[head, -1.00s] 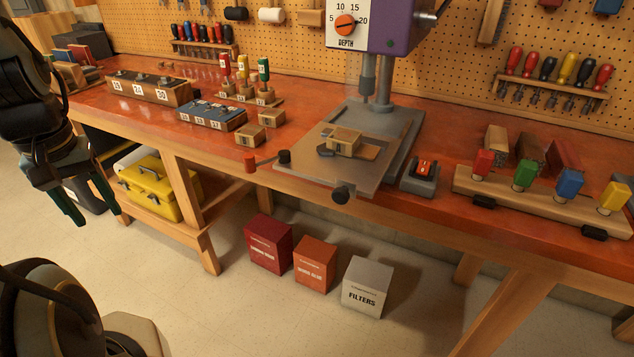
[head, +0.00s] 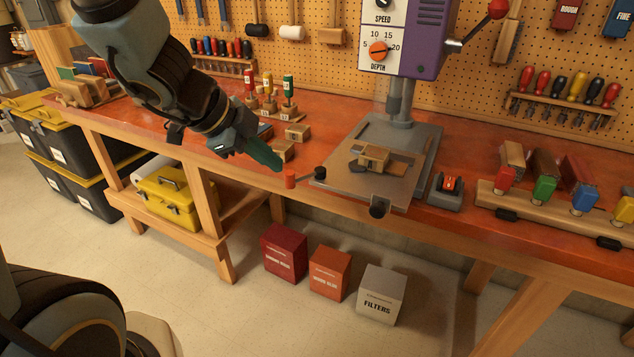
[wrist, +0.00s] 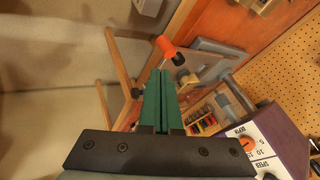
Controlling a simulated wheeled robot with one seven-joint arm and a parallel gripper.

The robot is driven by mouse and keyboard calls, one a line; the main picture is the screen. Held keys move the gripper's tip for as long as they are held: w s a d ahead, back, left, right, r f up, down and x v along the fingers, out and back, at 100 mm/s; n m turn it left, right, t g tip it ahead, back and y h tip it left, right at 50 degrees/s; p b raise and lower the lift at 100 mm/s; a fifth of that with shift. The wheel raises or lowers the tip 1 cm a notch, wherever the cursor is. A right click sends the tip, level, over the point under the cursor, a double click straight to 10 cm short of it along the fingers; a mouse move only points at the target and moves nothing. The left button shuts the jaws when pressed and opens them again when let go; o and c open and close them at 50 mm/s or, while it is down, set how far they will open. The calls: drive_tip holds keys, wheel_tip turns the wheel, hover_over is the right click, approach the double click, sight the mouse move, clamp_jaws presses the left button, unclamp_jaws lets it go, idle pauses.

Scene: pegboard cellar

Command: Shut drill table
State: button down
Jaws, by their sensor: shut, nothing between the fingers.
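The drill table (head: 345,192) is a flat grey plate at the base of the purple drill press (head: 414,40). It juts past the bench's front edge, with a black knob (head: 379,208) at its front. A red-orange handle (head: 290,179) sits on a rod from a black hub (head: 320,173) at its left side. My gripper (head: 277,164) is shut and empty, its green fingers just left of and behind the handle in the head view. In the wrist view the handle (wrist: 165,46) lies just beyond the fingertips (wrist: 159,74); I cannot tell whether they touch.
A wooden piece (head: 371,157) rests on the drill table. Small wooden blocks (head: 297,132) stand on the bench behind my gripper. Three boxes (head: 329,274) stand on the floor below. The space before the bench is open.

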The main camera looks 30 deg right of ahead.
sight(324, 185)
drive_tip(key=shift+s+d+f+m+g+b, duration=0.35)
drive_tip(key=shift+d+f, duration=1)
drive_tip(key=shift+d, duration=0.25)
drive_tip(key=shift+s+d+f+m+g+b, duration=0.25)
drive_tip(key=shift+s+d+f+m+b, duration=0.15)
drive_tip(key=shift+d+f, duration=1.1)
drive_tip(key=shift+s+d+f+m+g+b, duration=0.35)
drive_tip(key=shift+d+f, duration=0.8)
drive_tip(key=shift+d, duration=0.6)
